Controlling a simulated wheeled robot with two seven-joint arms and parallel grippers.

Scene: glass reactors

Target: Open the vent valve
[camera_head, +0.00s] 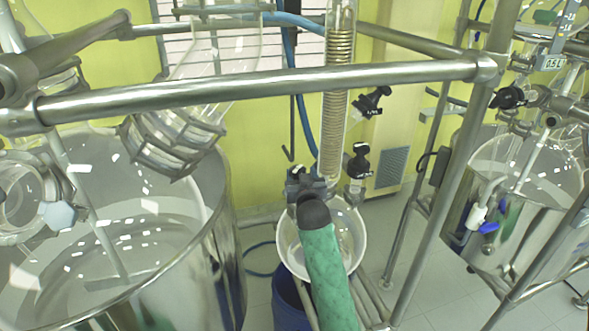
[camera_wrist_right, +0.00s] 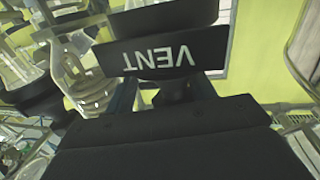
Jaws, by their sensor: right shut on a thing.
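The vent valve's black handle (camera_wrist_right: 160,52) fills the top of the right wrist view, with the white word VENT upside down on it. My right gripper (camera_head: 304,187) is at the foot of the coiled glass condenser in the head view, at the end of my green-sleeved arm. It is shut on the vent valve handle. Its dark body (camera_wrist_right: 165,145) fills the lower wrist view, and the fingertips are hard to make out. In the head view the gripper and wrist hide most of the valve. My left gripper is not in view.
The glass condenser (camera_head: 338,90) rises just behind my right gripper. Black valve knobs (camera_head: 358,161) stand close on its right. A steel rail (camera_head: 250,88) crosses in front. A white bowl (camera_head: 288,240) lies below, and a large glass reactor (camera_head: 215,235) stands at left.

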